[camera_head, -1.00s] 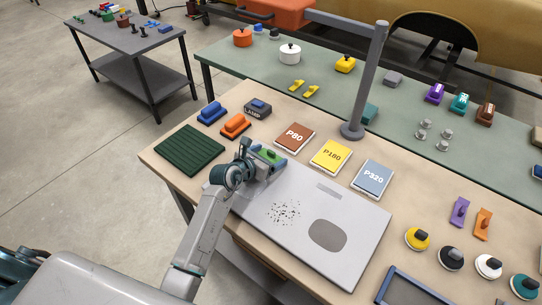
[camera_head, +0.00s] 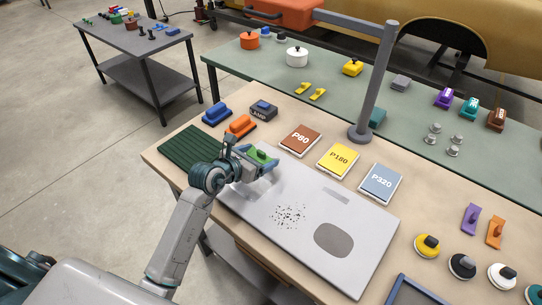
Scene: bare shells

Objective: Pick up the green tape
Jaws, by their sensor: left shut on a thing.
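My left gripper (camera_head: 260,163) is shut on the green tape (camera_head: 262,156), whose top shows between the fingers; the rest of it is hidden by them. It is over the upper left end of the light grey panel (camera_head: 362,222), seemingly a little above it. The panel lies on the wooden table and has dark specks and a dark grey patch. My right gripper is not in view.
A dark green ribbed pad (camera_head: 190,146) lies left of my gripper, partly behind it. Blue (camera_head: 216,114) and orange (camera_head: 240,125) blocks stand behind. The P80 (camera_head: 300,139), P180 (camera_head: 338,159) and P320 (camera_head: 380,183) pads lie right. A grey post (camera_head: 374,90) rises behind them.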

